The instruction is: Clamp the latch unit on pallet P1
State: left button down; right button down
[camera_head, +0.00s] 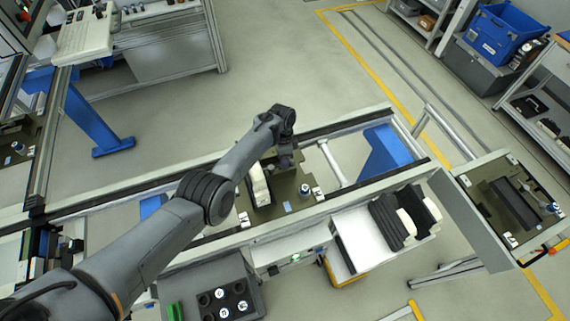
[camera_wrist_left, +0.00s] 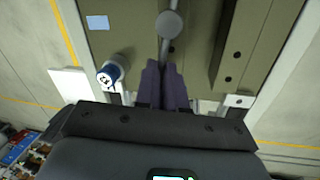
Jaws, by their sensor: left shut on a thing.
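An olive pallet plate (camera_head: 291,203) sits on the conveyor in the middle of the head view; no P1 marking is readable. A pale, upright part (camera_head: 260,186) stands on it, partly behind my left arm. My left gripper (camera_head: 284,160) is low over the plate's far side. In the left wrist view its dark fingers (camera_wrist_left: 165,72) are together on a thin grey lever (camera_wrist_left: 163,50) with a round knob (camera_wrist_left: 170,24). The plate (camera_wrist_left: 125,40) also shows there. The grip itself is mostly hidden between the fingers. My right gripper is in neither view.
A blue-and-white cylinder (camera_wrist_left: 111,73) stands close beside the fingers, and a drilled olive block (camera_wrist_left: 240,45) is on the other side. Another pallet (camera_head: 506,206) sits at the right. A white bin with dark parts (camera_head: 391,222) stands before the conveyor.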

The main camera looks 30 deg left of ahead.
pick_arm(q)
jog(key=shift+w+a+f+n, duration=0.1)
jog(key=shift+w+a+n, duration=0.2)
jog(key=shift+n, duration=0.6)
jog(key=c, duration=1.2)
grip_release()
jog(key=shift+w+r, duration=0.1)
jog(key=shift+r, duration=0.4)
jog(key=shift+w+a+r+p, duration=0.2)
jog(key=shift+a+r, duration=0.05)
jog(key=shift+r, duration=1.35)
jog(key=shift+w+a+r+p, duration=0.2)
jog(key=shift+w+r, duration=0.05)
jog(key=shift+r, duration=1.4)
jog(key=shift+w+a+r+p, duration=0.2)
jog(key=shift+a+r, duration=0.05)
jog(key=shift+r, duration=1.35)
